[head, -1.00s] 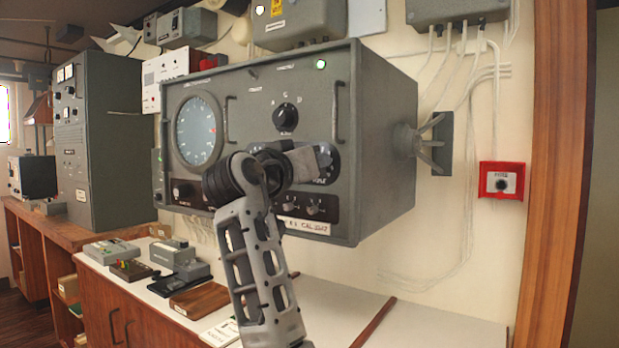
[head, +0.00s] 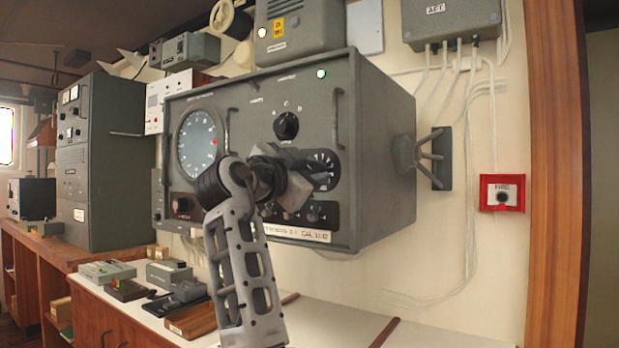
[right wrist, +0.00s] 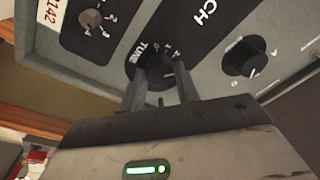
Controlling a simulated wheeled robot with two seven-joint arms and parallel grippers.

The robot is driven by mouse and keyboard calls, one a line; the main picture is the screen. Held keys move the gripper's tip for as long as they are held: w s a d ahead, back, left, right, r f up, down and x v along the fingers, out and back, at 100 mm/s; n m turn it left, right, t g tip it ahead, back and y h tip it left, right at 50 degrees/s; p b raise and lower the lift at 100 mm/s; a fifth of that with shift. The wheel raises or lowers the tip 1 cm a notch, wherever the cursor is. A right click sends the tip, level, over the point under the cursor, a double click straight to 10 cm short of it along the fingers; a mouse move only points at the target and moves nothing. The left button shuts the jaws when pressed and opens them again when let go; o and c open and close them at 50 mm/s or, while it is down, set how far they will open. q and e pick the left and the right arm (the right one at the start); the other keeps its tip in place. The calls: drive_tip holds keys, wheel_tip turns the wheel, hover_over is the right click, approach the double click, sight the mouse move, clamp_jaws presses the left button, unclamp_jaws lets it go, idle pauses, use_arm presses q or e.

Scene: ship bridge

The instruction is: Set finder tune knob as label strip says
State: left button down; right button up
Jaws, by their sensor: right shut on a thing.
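The finder (head: 390,150) is a big grey wall-mounted cabinet with a round scope at its left. My right gripper (head: 296,174) is at its front panel, with my arm covering part of the controls. In the right wrist view the fingers (right wrist: 160,85) are shut on the black tune knob (right wrist: 162,72), one on each side. Part of the printed scale shows around it, but the pointer's setting cannot be read surely. The white label strip (head: 297,232) runs along the lower front edge; its left part is blocked by my arm and its small writing is not clear. My left gripper is not in view.
A black selector knob (head: 286,125) sits above the gripper; it also shows in the right wrist view (right wrist: 245,62). Small knobs (head: 313,214) lie just below. A handle (head: 337,118) stands out at the right. A white counter (head: 345,325) with several small devices runs underneath.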

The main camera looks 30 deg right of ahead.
drive_tip(key=m, duration=0.3)
use_arm(q)
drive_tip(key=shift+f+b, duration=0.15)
drive_tip(key=shift+b, duration=0.2)
use_arm(e)
drive_tip(key=shift+m+g, duration=0.6)
drive_tip(key=shift+m, duration=1.7)
drive_tip(key=o, duration=1)
drive_tip(key=shift+c, duration=0.2)
drive_tip(key=shift+a, duration=0.1)
use_arm(q)
drive_tip(key=b, duration=0.2)
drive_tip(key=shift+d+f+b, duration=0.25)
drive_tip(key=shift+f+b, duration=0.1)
use_arm(e)
drive_tip(key=v, duration=1.5)
drive_tip(key=shift+a+f, duration=0.25)
drive_tip(key=shift+a, duration=0.15)
